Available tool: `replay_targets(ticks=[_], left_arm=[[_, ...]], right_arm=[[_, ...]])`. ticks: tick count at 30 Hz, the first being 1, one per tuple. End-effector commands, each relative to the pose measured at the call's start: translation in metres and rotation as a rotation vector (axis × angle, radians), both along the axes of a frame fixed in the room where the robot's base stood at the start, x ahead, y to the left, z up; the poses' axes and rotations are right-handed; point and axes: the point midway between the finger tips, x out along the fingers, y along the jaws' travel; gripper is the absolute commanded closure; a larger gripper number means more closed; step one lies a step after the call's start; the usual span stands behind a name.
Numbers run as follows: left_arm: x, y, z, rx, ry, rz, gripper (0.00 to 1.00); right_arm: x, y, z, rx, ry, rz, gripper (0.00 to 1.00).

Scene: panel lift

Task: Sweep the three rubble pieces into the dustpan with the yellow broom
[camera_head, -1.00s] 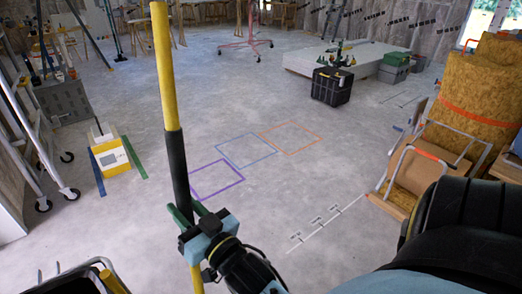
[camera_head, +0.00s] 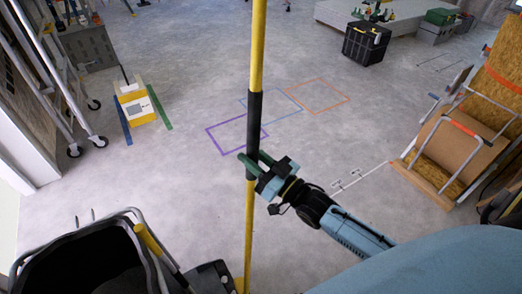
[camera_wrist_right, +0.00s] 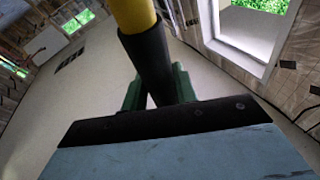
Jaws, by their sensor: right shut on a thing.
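The yellow broom (camera_head: 258,45) stands nearly upright in the head view, with a black grip sleeve at mid-handle. My right gripper (camera_head: 250,163) is shut on that black sleeve. In the right wrist view, the broom's black sleeve (camera_wrist_right: 150,62) passes between the green fingers of my right gripper (camera_wrist_right: 155,92). The broom's lower end runs down to the bottom edge of the head view, and its head is not clearly seen. A black pan-like thing (camera_head: 212,277) at the bottom may be the dustpan; I cannot tell. No rubble pieces show. My left gripper is not in view.
A black bin or cart with a grey tube frame (camera_head: 85,262) stands at the lower left. A hand truck with boxes (camera_head: 455,145) is at the right. The middle floor with taped squares is clear.

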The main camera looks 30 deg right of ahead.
Motion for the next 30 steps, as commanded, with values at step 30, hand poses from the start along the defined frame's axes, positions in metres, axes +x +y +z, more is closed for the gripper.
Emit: replay_targets(ticks=[30], left_arm=[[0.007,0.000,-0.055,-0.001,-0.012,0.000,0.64]], right_arm=[[0.005,-0.024,-0.064,0.006,-0.001,0.025,1.00]])
